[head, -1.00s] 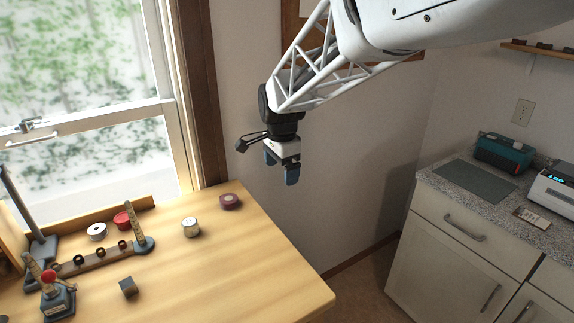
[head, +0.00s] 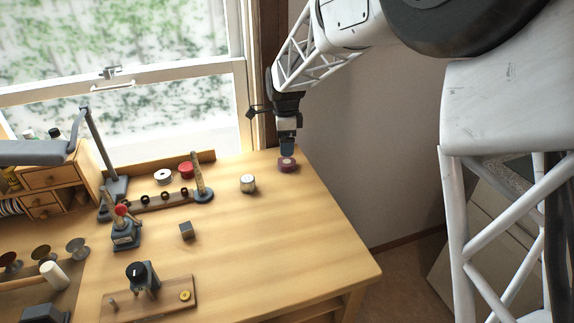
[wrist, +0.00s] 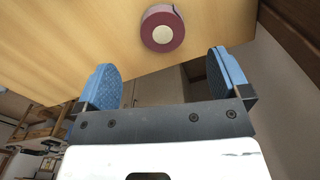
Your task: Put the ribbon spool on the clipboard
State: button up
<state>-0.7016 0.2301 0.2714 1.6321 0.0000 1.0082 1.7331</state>
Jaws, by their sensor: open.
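A maroon round spool with a pale centre, which looks like the ribbon spool (head: 287,166), lies flat on the wooden table near its far right corner. My gripper (head: 288,150) is just above or behind it in the head view, with its fingers pointing down. In the wrist view the ribbon spool (wrist: 176,34) is at the top, beyond the blue fingertips of my gripper (wrist: 165,84). The fingers are wide apart with nothing between them. I cannot make out a clipboard in the current views.
A cream spool (head: 248,184) stands left of the ribbon spool. Red (head: 186,170) and white (head: 163,177) rolls sit by the back ledge. The table's (head: 290,240) right front is clear.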

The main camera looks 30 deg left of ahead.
aim_at(286, 161)
jog(key=shift+f, duration=1.3)
jog(key=shift+f, duration=0.1)
jog(key=shift+w+f, duration=0.15)
jog(key=shift+f, duration=2.35)
jog(key=shift+c, duration=0.2)
jog(key=c, duration=1)
jog(key=shift+r, duration=0.1)
